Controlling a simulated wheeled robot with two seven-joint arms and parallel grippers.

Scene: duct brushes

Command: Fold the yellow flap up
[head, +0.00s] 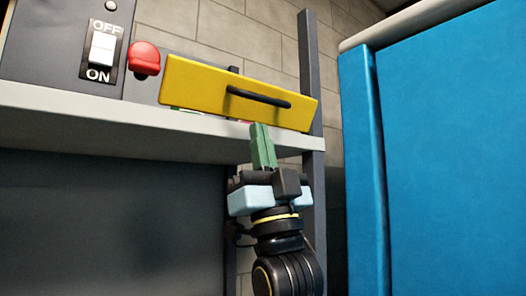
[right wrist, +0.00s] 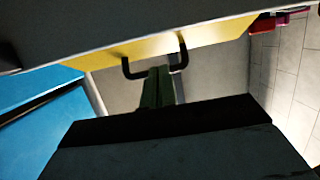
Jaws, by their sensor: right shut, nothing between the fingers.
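The yellow flap (head: 205,84) is a tilted yellow panel with a black bar handle (head: 258,97), at the front edge of a grey shelf in the head view. In the right wrist view, the flap (right wrist: 150,47) shows edge-on beneath a grey surface, with its black handle (right wrist: 182,55) hanging from it. My right gripper (head: 262,130) has green fingers that are shut and empty. They point up at the flap, just below its handle in the head view. In the right wrist view the fingertips (right wrist: 158,75) appear near the handle; contact cannot be told. My left gripper is out of view.
A grey shelf (head: 60,98) runs under the flap. A red knob (head: 145,58) and an OFF/ON switch (head: 102,49) are on the panel to the left. A dark post (head: 312,100) and a large blue cabinet (head: 450,150) stand on the right.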

